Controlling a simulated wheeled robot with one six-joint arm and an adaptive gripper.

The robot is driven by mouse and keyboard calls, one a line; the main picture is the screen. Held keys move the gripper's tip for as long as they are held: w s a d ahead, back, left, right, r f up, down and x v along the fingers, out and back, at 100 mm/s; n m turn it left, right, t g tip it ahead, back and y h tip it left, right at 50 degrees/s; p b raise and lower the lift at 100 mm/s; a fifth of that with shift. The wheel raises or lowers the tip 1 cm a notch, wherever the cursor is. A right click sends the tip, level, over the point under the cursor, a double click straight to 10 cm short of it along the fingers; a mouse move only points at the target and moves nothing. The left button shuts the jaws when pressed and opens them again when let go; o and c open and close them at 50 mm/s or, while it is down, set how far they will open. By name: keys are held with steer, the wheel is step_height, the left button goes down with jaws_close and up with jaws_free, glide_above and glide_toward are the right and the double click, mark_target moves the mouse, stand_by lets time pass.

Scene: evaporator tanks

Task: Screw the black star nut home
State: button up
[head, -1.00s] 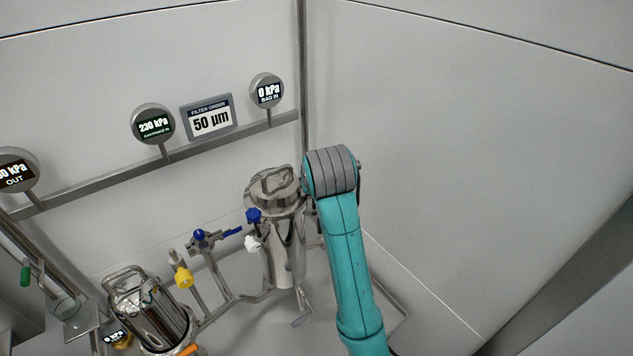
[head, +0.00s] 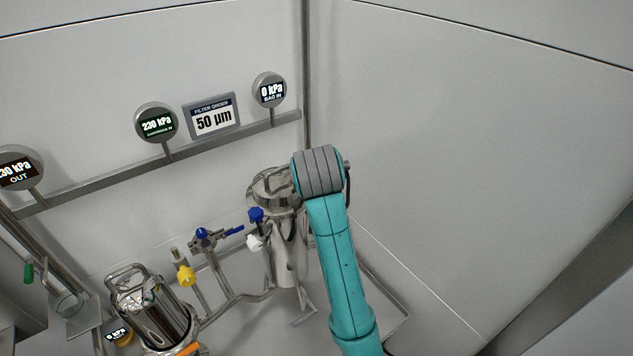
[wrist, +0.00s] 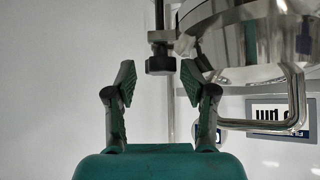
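The black star nut (wrist: 161,64) shows in the wrist view on a dark threaded rod (wrist: 159,20), beside the rim of a shiny steel vessel (wrist: 240,40). My gripper (wrist: 159,82) is open and empty. Its two green-padded fingertips stand apart on either side of the nut's lower part in the picture, with clear gaps; I cannot tell the depth between them. In the head view, the steel vessel (head: 284,255) with its handled lid stands in the corner. My arm covers its right side, so the nut and my gripper are hidden there.
Blue (head: 255,215), white (head: 254,242) and yellow (head: 186,276) valve handles stand left of the vessel. A second steel vessel (head: 150,312) is at the lower left. The right wall (head: 480,180) is bare.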

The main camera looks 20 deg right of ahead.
steer(key=shift+r, duration=0.1)
stand_by(0.3)
steer(key=v, duration=0.7)
steer(key=shift+s+r, duration=0.25)
steer(key=shift+s, duration=0.05)
steer(key=shift+a, duration=0.15)
